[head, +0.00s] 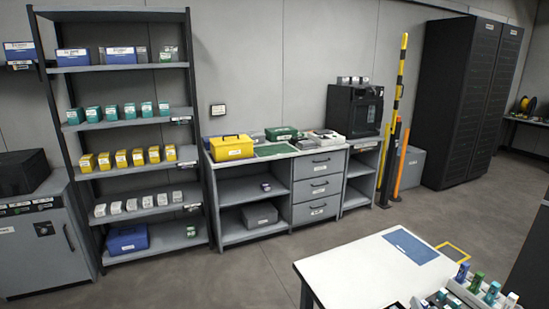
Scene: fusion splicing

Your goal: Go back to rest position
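My gripper and arm do not show in the head view. The task names no object. A white table (350,275) stands at the lower right, with a blue mat (410,246) lying on it. At its right front corner there are several small items with blue, green, teal and white tops (478,284), partly cut off by the frame edge.
A tall shelf (125,122) with boxes stands at the left. A grey workbench (318,185) with a yellow case (231,147) is against the wall. Black cabinets (465,100) and yellow and orange posts (401,90) are at the right. Open floor (225,270) lies between.

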